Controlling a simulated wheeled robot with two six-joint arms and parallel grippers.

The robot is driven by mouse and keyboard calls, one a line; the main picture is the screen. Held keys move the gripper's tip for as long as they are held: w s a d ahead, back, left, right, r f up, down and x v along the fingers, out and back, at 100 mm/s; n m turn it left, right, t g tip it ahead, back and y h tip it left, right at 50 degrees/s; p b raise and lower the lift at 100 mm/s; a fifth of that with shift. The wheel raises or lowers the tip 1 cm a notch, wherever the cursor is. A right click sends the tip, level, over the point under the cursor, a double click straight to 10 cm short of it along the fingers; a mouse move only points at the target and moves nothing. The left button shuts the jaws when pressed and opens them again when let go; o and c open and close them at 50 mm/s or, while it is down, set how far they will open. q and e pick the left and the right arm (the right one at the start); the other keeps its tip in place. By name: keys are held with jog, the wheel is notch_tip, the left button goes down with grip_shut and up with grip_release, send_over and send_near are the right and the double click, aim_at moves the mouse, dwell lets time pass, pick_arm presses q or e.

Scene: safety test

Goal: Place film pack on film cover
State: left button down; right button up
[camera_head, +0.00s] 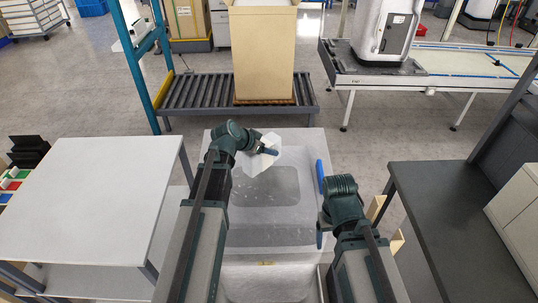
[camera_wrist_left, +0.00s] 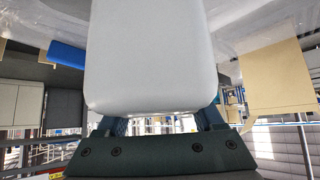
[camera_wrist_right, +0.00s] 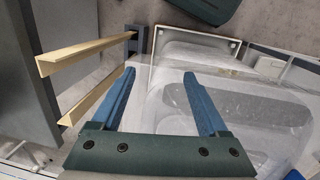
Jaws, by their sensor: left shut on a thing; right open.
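The film pack is a white, rounded block (camera_head: 257,164). My left gripper (camera_head: 268,152) is shut on it and holds it above the far part of the film cover. In the left wrist view the film pack (camera_wrist_left: 150,60) fills the middle, between the blue fingers, and hides much behind it. The film cover (camera_head: 245,238) is a clear, shiny sheet over a large box-shaped load in the middle, with a darker rounded patch on top. It also shows in the right wrist view (camera_wrist_right: 235,100). My right gripper (camera_head: 320,207) is open and empty at the load's right side.
A white table (camera_head: 95,200) stands at the left and a dark grey table (camera_head: 440,215) at the right. A roller conveyor (camera_head: 200,92) with a tall cardboard box (camera_head: 263,50) is behind the load. Tan angled strips (camera_wrist_right: 90,62) stand beside my right gripper.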

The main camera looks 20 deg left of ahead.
pick_arm(q)
jog(key=shift+w+d, duration=0.15)
jog(key=shift+w, duration=0.05)
jog(key=shift+w+d+f, duration=0.1)
jog(key=shift+w+d, duration=0.2)
jog(key=shift+w, duration=0.2)
jog(key=f+b, duration=0.1)
jog(key=b, duration=0.1)
jog(key=f+b, duration=0.1)
jog(key=f, duration=0.1)
jog(key=shift+s+f+b, duration=0.2)
jog(key=shift+f+b, duration=0.05)
jog(key=shift+b, duration=0.1)
jog(key=shift+f, duration=0.15)
grip_release()
